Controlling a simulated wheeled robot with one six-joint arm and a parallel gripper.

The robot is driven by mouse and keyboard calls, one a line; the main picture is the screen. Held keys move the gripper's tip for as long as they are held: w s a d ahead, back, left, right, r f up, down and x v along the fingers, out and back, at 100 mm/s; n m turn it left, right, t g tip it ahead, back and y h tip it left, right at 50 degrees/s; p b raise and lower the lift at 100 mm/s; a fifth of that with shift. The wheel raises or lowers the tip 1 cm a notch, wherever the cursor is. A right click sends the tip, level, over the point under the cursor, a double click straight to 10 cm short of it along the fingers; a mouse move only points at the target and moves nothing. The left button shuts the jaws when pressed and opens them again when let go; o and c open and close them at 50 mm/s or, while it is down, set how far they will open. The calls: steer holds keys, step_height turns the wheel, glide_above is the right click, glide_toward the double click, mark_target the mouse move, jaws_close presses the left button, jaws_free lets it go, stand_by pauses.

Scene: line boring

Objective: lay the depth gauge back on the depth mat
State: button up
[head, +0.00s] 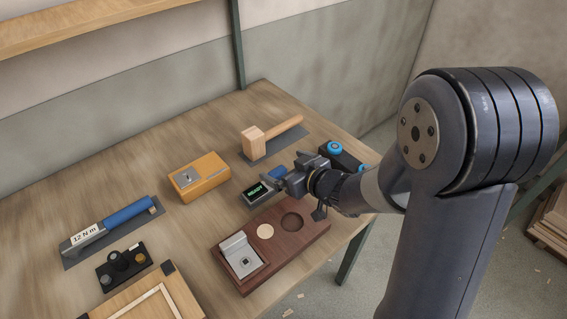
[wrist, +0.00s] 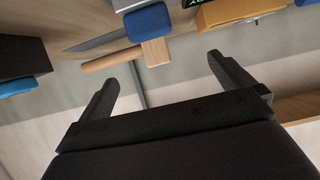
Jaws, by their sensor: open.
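My gripper (head: 286,178) is open, over the right part of the bench. In the wrist view its two fingers (wrist: 175,64) stand apart with nothing between them. A small device with a green lit display (head: 257,190) lies just left of the fingertips. A blue block (head: 278,172) shows beside it, partly hidden by my gripper; it also shows in the wrist view (wrist: 148,22), beyond the fingers and apart from them, next to a grey part cut by the frame edge. I cannot tell for sure which is the depth gauge. No bare depth mat can be picked out.
A mallet (head: 272,135) and a torque wrench (head: 110,228) lie on dark mats. An orange box (head: 199,177) stands left of my gripper. A dark wooden tray (head: 285,240) holds a metal block (head: 241,256). A black item with blue tops (head: 340,155) stands behind my gripper.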

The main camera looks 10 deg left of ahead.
steer(key=shift+p+v, duration=0.45)
steer(key=shift+v, duration=1.05)
steer(key=b+x, duration=0.1)
steer(key=x, duration=0.3)
steer(key=shift+w+a+f+b, duration=0.1)
steer(key=shift+a+f+b, duration=0.1)
steer(key=shift+b, duration=0.2)
steer(key=shift+w+a+f, duration=0.1)
steer(key=shift+w+a, duration=0.25)
